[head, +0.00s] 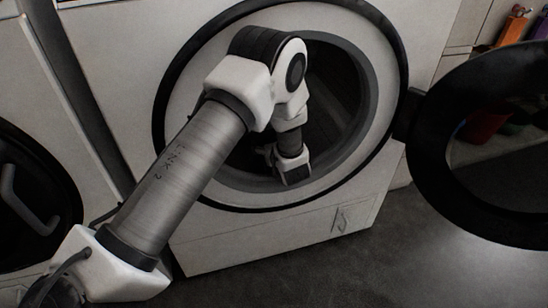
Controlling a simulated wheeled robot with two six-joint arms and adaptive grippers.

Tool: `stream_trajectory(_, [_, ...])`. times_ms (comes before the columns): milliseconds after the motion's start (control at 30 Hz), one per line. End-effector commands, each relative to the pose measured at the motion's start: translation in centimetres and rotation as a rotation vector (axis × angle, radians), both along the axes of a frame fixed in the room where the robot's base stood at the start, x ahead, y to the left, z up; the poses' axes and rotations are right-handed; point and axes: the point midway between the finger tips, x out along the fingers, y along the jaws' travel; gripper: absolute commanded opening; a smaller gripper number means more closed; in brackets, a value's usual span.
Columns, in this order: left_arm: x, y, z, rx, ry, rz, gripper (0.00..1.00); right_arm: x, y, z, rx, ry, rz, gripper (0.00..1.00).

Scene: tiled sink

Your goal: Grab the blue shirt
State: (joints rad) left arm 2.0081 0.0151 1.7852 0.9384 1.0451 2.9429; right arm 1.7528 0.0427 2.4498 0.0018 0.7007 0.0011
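No blue shirt shows in the head view. My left arm reaches from the lower left into the open round drum opening (342,120) of a white washing machine. My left gripper (293,176) is inside the opening, near its lower rim. It is small and dark, and its fingers are not clear enough to tell whether they are open or shut, or hold anything. The drum's inside is very dark, and my arm hides part of it. My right gripper is not in view.
The machine's round door (432,165) stands open to the right. Another machine's dark round door (35,195) is at the left. Orange and purple items (512,27) are at the top right. Red and green items (484,126) show through the open door. The dark floor (330,275) in front is clear.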

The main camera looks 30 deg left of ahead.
Motion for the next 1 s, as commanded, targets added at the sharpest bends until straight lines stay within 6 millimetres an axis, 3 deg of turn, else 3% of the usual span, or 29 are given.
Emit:
stream_trajectory(33, [0.0, 0.0, -0.1, -0.002, 0.0, -0.001, 0.57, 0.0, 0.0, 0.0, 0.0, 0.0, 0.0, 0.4])
stream_trajectory(67, [0.0, 0.0, -0.1, -0.002, 0.001, 0.0, 0.47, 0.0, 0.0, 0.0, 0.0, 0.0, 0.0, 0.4])
stream_trajectory(100, [0.0, 0.0, -0.1, -0.003, 0.001, 0.0, 0.43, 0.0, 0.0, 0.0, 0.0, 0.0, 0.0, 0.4])
stream_trajectory(500, [-0.1, 0.0, 0.2, -0.005, 0.003, 0.0, 0.42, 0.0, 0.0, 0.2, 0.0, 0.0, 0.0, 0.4])
stream_trajectory(567, [-0.1, 0.0, 1.0, -0.006, 0.002, 0.001, 0.42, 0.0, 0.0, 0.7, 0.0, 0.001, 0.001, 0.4])
stream_trajectory(833, [0.0, 0.0, 7.8, -0.003, -0.001, 0.001, 0.42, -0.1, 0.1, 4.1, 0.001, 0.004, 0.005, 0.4])
stream_trajectory(1000, [0.0, 0.0, 9.9, -0.003, 0.002, -0.001, 0.42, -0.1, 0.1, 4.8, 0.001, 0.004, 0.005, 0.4])
